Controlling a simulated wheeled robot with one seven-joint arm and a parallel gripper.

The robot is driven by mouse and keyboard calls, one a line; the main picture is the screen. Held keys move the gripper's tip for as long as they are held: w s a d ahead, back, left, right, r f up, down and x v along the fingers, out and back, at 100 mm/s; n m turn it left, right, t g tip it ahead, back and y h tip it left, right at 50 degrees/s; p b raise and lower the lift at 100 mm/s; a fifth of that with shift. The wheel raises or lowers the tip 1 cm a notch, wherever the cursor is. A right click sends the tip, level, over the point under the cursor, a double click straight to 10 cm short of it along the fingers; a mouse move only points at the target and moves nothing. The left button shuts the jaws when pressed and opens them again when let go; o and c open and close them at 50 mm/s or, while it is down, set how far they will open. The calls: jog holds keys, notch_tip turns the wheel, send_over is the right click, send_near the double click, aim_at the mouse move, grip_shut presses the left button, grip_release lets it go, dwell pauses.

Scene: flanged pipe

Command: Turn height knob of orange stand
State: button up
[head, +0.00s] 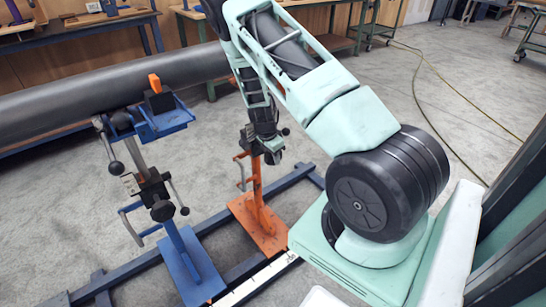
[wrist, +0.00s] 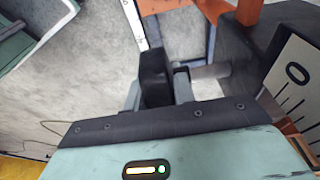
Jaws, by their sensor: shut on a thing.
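My gripper (head: 272,152) is at the stand's upper part, and the arm hides much of that area in the head view. In the wrist view my gripper (wrist: 157,92) has its fingers shut on a dark knob (wrist: 153,70). An orange part of the stand (wrist: 247,12) shows just beyond. The knob's grip surfaces are partly hidden between the fingers.
A blue stand (head: 180,255) with clamp and knobs stands to the left. The long grey pipe (head: 70,105) lies across the left side. Dark floor rails (head: 215,220) run under the stands. A white plate with black marks (wrist: 295,85) is close at the wrist view's right.

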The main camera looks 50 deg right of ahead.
jog(key=shift+y, duration=0.5)
jog(key=o, duration=1)
jog(key=r, duration=0.4)
jog(key=a+r, duration=0.1)
jog(key=r, duration=0.3)
jog(key=r+p, duration=0.1)
jog(key=r, duration=0.3)
jog(key=shift+w+a, duration=0.15)
jog(key=shift+a, duration=0.05)
